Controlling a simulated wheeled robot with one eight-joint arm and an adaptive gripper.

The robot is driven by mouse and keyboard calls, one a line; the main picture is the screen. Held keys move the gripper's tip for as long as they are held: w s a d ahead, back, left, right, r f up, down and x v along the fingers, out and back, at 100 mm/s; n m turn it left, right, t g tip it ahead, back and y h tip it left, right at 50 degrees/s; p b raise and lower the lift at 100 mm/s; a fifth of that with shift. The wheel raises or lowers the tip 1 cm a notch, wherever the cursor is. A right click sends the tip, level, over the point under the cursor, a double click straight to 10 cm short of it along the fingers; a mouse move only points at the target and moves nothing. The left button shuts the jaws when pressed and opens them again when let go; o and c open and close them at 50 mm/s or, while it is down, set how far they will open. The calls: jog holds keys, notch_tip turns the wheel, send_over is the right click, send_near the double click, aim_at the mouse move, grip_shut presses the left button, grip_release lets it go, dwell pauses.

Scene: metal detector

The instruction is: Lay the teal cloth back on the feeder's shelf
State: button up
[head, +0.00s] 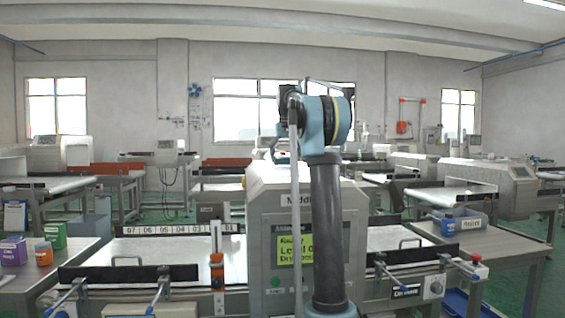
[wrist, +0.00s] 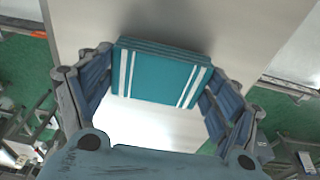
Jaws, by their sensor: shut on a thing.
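The teal cloth (wrist: 158,74) is a folded stack with white stripes near each end, in the upper middle of the wrist view. My gripper (wrist: 162,80) has its blue-grey padded fingers on the cloth's left and right sides and is shut on it. A pale flat surface (wrist: 235,25) lies behind the cloth; I cannot tell whether the cloth touches it or whether it is the feeder's shelf. In the head view my raised arm stands in front of the middle machine, and neither the cloth nor my gripper's fingers can be made out.
A grey metal detector (head: 275,215) with a green-yellow display stands behind my arm, with conveyor on both sides. A side table (head: 40,270) at left bears purple, green and orange containers. A right table (head: 500,243) bears a blue bin (head: 459,222). Green floor shows beyond the pale surface.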

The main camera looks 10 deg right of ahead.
jog(key=shift+f, duration=0.35)
jog(key=o, duration=1)
jog(key=shift+o, duration=0.2)
